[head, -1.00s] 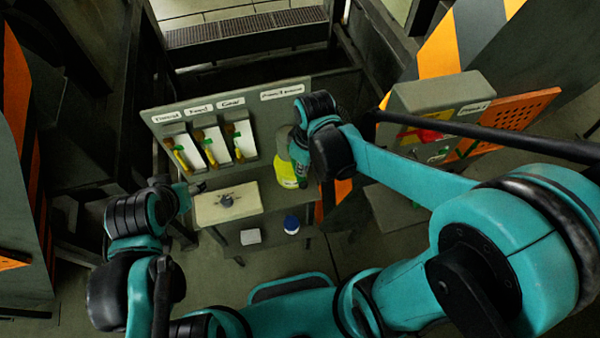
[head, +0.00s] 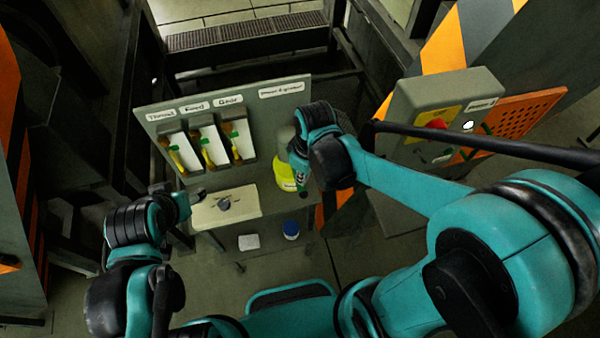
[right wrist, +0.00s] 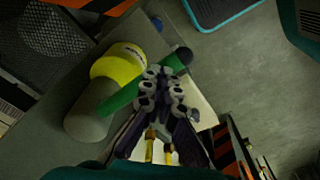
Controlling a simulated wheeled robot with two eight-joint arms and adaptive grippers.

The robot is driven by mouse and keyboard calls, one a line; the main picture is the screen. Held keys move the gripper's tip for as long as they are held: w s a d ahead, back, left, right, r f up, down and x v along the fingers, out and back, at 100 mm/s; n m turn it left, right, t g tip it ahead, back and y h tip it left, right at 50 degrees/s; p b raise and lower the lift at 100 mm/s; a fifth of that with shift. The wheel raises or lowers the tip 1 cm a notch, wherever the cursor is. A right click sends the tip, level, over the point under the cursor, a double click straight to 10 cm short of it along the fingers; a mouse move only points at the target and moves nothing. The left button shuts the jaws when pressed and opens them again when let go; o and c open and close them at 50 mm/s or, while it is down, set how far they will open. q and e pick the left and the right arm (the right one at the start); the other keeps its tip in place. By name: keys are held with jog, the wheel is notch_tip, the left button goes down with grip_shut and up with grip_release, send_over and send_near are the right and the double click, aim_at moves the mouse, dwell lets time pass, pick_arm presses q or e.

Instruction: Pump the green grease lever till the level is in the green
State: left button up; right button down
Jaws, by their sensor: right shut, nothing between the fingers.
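The grease pump, a grey cylinder with a bright yellow band (head: 285,172), stands at the right end of the gauge panel (head: 264,120). In the right wrist view the yellow band (right wrist: 118,62) and the green lever (right wrist: 124,97) show clearly. The lever crosses the pump and ends in a black knob (right wrist: 182,56). My right gripper (head: 302,187) is shut and empty, its fingers (right wrist: 165,80) over the lever near its knob end; I cannot tell if they touch. My left gripper (head: 196,191) is by the cream box; its jaws are too small to read.
Several labels and three white gauges (head: 208,143) with small coloured marks sit on the panel. A cream box with a dark knob (head: 235,211) and a blue-capped container (head: 291,228) are below. A grey control box with a red button (head: 437,125) stands at right.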

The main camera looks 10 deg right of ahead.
jog(key=shift+s, duration=0.1)
jog(key=shift+s+d+r+p, duration=0.25)
jog(key=shift+s+d+p, duration=0.1)
jog(key=shift+s+d, duration=0.2)
jog(key=shift+s+d+r+p, duration=0.25)
jog(key=shift+s+d+p, duration=0.05)
jog(key=shift+s+d, duration=0.2)
notch_tip(320, 180, up, 12)
jog(key=s, duration=0.1)
jog(key=shift+d, duration=0.4)
jog(key=shift+f, duration=0.1)
